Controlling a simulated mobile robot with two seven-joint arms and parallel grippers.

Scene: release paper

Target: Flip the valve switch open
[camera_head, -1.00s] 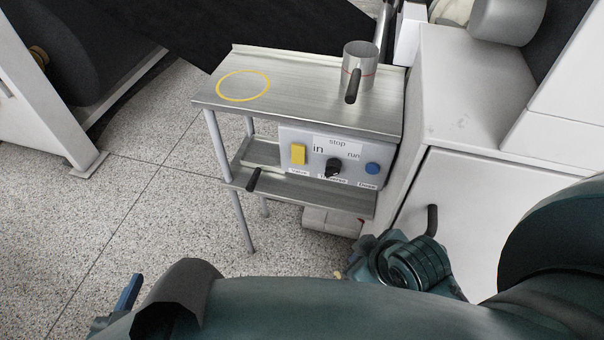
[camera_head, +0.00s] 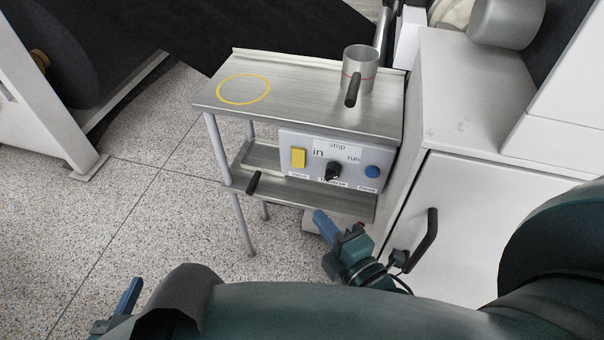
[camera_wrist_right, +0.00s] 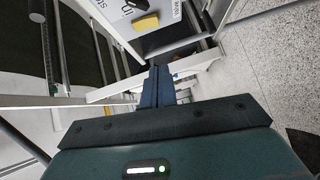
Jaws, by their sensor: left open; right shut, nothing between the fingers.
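The control panel (camera_head: 317,168) hangs under the metal table's top. It has a yellow rectangular switch (camera_head: 299,158) at the left with a small label under it, a black knob (camera_head: 333,171) among "stop", "in" and "run", and a blue button (camera_head: 372,172). The yellow switch also shows in the right wrist view (camera_wrist_right: 146,22). My right gripper (camera_head: 322,219) is shut and empty, below the panel and apart from it; its blue fingers (camera_wrist_right: 158,84) are together in the wrist view. My left gripper (camera_head: 128,295) is at the lower left, far from the panel, mostly hidden by my arm.
The metal table (camera_head: 305,105) carries a metal cup (camera_head: 360,68) with a dark handle and a yellow ring mark (camera_head: 243,89). A dark handle (camera_head: 254,183) sticks out of its lower shelf. A white cabinet (camera_head: 470,215) stands close at right. Speckled floor is clear at left.

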